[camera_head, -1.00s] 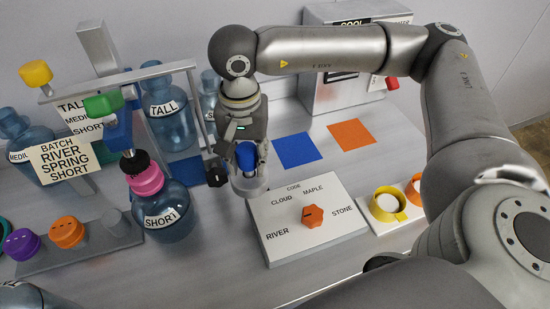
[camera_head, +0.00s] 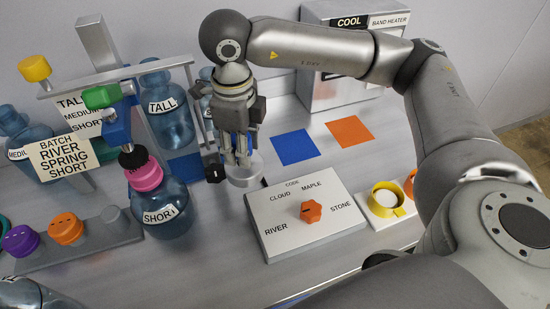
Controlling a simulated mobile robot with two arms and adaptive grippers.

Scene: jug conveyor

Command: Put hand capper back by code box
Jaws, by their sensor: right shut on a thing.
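The hand capper, with a blue body and a round grey foot (camera_head: 246,174), is upright between the fingers of my right gripper (camera_head: 238,156). That gripper points down and is shut on it; the fingers hide most of the blue body. I cannot tell whether the foot touches the table. The code box (camera_head: 325,238) is a low white box with an orange knob (camera_head: 311,211) and the words CLOUD, MAPLE, RIVER and STONE. The capper is just off its back left corner.
A SHORT jug (camera_head: 165,205) with a pink cap stands left of the capper under a stand. A small black block (camera_head: 213,172) is close to the gripper's left. Flat blue (camera_head: 294,147) and orange (camera_head: 350,131) squares lie behind the code box. A yellow ring (camera_head: 388,197) stands at right.

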